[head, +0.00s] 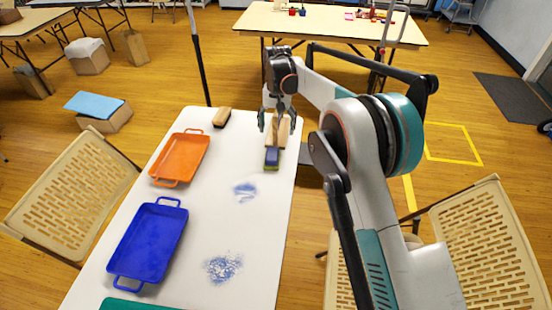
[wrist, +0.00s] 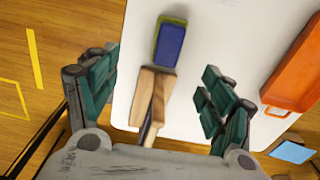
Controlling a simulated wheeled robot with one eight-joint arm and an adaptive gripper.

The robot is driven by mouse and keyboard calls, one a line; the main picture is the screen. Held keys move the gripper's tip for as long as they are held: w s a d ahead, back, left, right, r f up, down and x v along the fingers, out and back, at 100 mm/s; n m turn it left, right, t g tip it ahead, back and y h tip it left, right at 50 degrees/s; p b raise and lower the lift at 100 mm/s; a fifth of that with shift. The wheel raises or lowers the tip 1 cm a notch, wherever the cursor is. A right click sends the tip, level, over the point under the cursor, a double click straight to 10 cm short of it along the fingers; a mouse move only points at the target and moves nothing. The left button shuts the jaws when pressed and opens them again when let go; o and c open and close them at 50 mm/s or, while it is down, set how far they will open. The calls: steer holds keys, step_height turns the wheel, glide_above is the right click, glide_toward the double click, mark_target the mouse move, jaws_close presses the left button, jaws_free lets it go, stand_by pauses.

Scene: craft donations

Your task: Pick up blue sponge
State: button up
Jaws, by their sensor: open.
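The blue sponge (head: 272,155) lies on the white table near its right edge, with a yellow-green layer along one side. In the wrist view the sponge (wrist: 170,45) is at the upper middle, touching or very close to a wooden block-like object (wrist: 152,97). My gripper (head: 276,122) is above the far right part of the table, over the wooden object. In the wrist view my gripper (wrist: 155,90) is open, its teal fingers wide apart on either side of the wooden object. Nothing is between the fingers in grip. The sponge is beyond the fingertips.
An orange tray (head: 158,183) and a blue tray (head: 116,265) stand on the table's left side. A brown brush-like block (head: 222,117) lies at the far end. Blue smudges (head: 222,266) mark the middle. Chairs (head: 70,195) flank the table. A teal item shows at the near edge.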

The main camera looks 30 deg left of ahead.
mark_target(272, 155)
steer(key=f+b, duration=0.1)
steer(key=f, duration=0.2)
steer(key=a+f+b, duration=0.1)
steer(key=f, duration=0.3)
steer(key=a+f+b, duration=0.1)
steer(key=f, duration=0.2)
steer(key=shift+s+f, duration=0.25)
steer(key=shift+f, duration=0.1)
step_height(272, 155, down, 5)
steer(key=b, duration=0.2)
steer(key=shift+w+f+b, duration=0.1)
steer(key=shift+b, duration=0.25)
steer(key=c, duration=1.2)
